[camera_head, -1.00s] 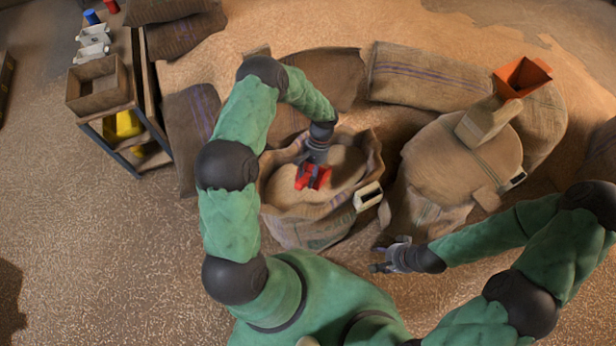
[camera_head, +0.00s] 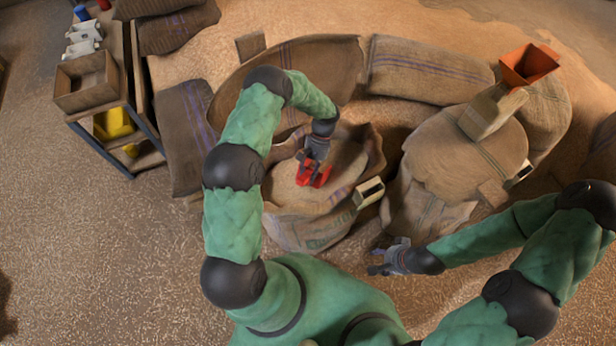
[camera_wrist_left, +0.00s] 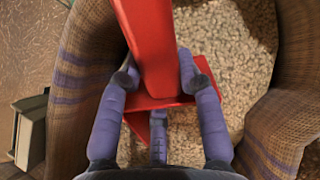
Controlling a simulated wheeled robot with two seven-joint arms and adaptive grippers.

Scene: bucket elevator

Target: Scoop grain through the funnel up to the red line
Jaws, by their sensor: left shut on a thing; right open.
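My left gripper (camera_head: 314,166) is shut on a red scoop (camera_head: 318,181) inside the open grain sack (camera_head: 300,226). In the left wrist view the fingers (camera_wrist_left: 160,85) close around the red scoop (camera_wrist_left: 150,40), with grain (camera_wrist_left: 225,50) just beneath it. Whether the scoop touches the grain or carries any is unclear. The orange-red funnel (camera_head: 527,66) stands at the upper right, above a tan spout-like piece (camera_head: 493,110) on a full, closed-looking sack (camera_head: 455,150). No red line can be made out. My right gripper (camera_head: 385,262) is open and empty, in front of that sack.
Filled sacks (camera_head: 430,72) lie behind the two standing ones. A small cream box-like part (camera_head: 369,192) is on the grain sack's right side. A shelf (camera_head: 130,100) with a wooden crate (camera_head: 88,82) and a yellow object (camera_head: 113,123) stands at left. The floor at lower left is clear.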

